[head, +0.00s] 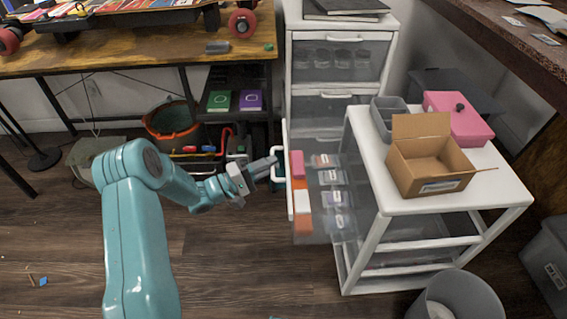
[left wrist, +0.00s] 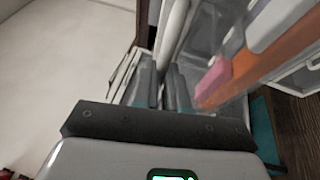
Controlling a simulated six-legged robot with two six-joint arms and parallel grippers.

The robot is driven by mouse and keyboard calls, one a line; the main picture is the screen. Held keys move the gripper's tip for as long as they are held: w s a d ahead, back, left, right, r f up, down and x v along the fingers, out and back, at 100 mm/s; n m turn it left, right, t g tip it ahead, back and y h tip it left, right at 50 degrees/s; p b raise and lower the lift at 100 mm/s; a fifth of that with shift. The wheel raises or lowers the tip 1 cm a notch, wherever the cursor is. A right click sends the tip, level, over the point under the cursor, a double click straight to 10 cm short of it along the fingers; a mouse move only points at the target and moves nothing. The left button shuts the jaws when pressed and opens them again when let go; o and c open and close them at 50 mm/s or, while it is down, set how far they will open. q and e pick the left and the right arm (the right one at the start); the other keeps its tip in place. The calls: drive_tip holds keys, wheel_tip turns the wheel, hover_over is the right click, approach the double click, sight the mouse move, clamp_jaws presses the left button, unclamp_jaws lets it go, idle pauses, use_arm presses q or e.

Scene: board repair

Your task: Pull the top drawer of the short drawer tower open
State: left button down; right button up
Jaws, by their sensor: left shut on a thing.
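The short drawer tower (head: 362,235) is white and stands at the right in the head view. Its top drawer (head: 330,226) is clear-sided and sticks well out to the left of the frame, holding small labelled parts and pink, white and orange pieces. My left gripper (head: 277,170) reaches in from the left to the drawer's front and is shut on its handle. In the left wrist view the fingers (left wrist: 166,86) close at the pale drawer front (left wrist: 174,30), with the pink piece (left wrist: 213,76) behind clear plastic. The handle is mostly hidden by the fingers. My right gripper is out of view.
An open cardboard box (head: 428,172), a pink case (head: 462,125) and a grey bin (head: 386,118) stand on the short tower. A taller drawer tower (head: 340,70) stands behind. A grey wastebasket (head: 458,298) is at front right.

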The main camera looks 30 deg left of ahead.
use_arm(q)
drive_tip(key=shift+s+a, duration=0.35)
drive_tip(key=shift+a, duration=0.2)
drive_tip(key=c, duration=1.2)
unclamp_jaws()
drive_tip(key=p+v, duration=0.3)
drive_tip(key=v, duration=1.3)
drive_tip(key=shift+a, duration=0.1)
